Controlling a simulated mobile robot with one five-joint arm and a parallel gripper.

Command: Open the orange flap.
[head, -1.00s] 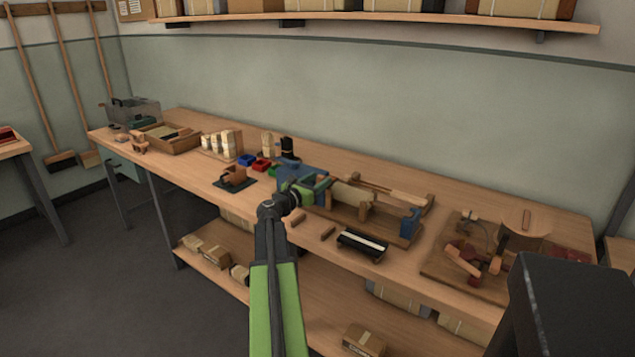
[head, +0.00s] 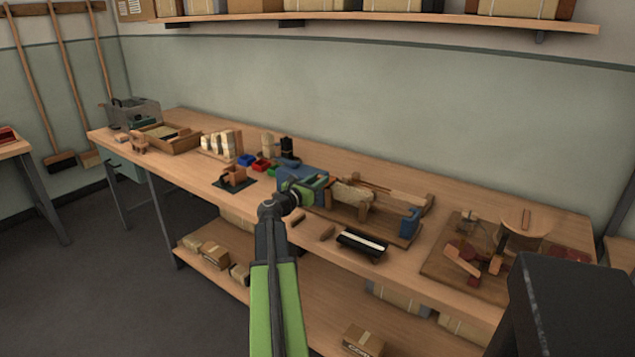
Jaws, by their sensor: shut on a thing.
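Green and teal pieces show at the jaws. A tan, rough-looking roller (head: 351,193) lies to the right of the fixture, on a wooden base with a blue end block (head: 410,223). I cannot make out a clear orange flap at the gripper. An orange-brown box-like piece (head: 233,177) stands on a dark mat to the left, apart from my gripper.
A black brush-like block with a pale strip (head: 362,243) and small wooden pieces lie along the bench's front edge. A board with wooden tools (head: 470,262) is at the right. Small coloured bins (head: 262,165) and a wooden tray (head: 185,145) are farther left.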

